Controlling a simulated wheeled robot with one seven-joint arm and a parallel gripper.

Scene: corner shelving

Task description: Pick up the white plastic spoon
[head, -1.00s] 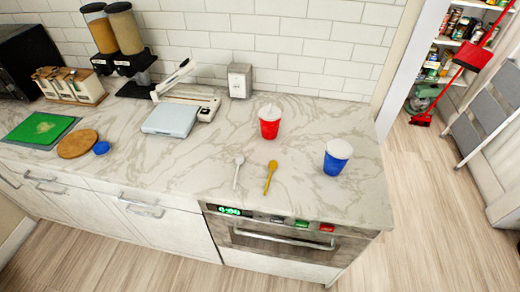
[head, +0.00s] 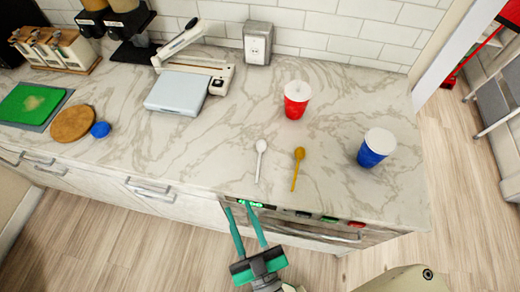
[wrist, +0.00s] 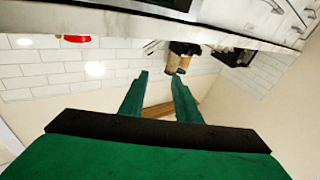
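The white plastic spoon (head: 260,160) lies on the marble counter (head: 225,140) near its front edge, bowl end toward the wall. A yellow-brown spoon (head: 297,168) lies just to its right, apart from it. My gripper (head: 245,222) is in front of the counter edge, nearer to me than the white spoon. Its two green fingers are apart with nothing between them. The wrist view shows the same open fingers (wrist: 160,82), with the room tilted behind them; I cannot make out the spoon there.
A scale (head: 178,92) and napkin dispenser (head: 257,42) are behind. Cork mat (head: 73,123) and green board (head: 32,104) lie left. The counter around the spoons is clear.

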